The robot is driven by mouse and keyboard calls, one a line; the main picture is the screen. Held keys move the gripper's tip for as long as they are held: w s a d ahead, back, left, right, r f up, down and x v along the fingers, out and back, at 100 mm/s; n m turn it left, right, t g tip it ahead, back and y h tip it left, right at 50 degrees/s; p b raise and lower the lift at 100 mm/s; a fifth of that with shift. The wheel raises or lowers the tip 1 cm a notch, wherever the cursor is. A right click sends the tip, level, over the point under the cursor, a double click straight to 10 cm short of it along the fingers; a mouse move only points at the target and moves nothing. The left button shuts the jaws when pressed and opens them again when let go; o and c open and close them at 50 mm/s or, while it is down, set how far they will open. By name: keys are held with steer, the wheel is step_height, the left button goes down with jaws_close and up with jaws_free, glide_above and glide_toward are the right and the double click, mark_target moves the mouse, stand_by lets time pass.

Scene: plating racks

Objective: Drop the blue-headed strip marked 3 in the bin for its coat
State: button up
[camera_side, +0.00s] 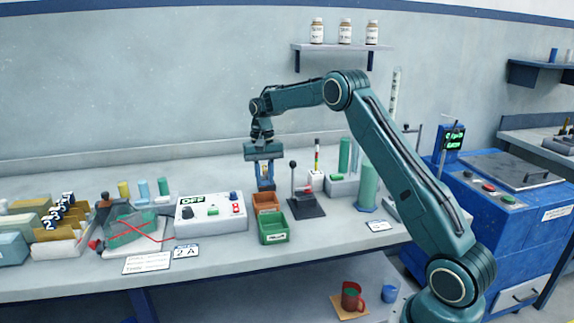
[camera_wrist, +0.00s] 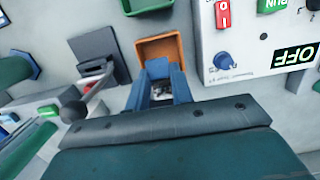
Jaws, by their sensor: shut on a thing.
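My gripper (camera_side: 266,184) points down above the orange-brown bin (camera_side: 265,196) at the middle of the bench. It is shut on a thin strip (camera_side: 266,170), partly hidden between the blue fingers; its head colour and number cannot be read. The green bin (camera_side: 274,238), with a white label too small to read, stands just in front of the orange one. More dark-headed strips with white digits (camera_side: 61,207) stand in a rack at the left.
A white control box (camera_side: 211,213) with an OFF display stands left of the bins. A dark lever stand (camera_side: 306,207) is close on their right. Green cylinders (camera_side: 367,187) stand further right. Bench is clear in front of the bins.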

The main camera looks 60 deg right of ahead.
steer(key=shift+f, duration=1.5)
steer(key=shift+f, duration=0.1)
steer(key=o, duration=1)
steer(key=shift+o, duration=0.2)
steer(key=shift+w+d+r, duration=0.15)
steer(key=shift+r, duration=1.65)
steer(key=shift+w+d+r, duration=0.15)
steer(key=shift+r, duration=1.8)
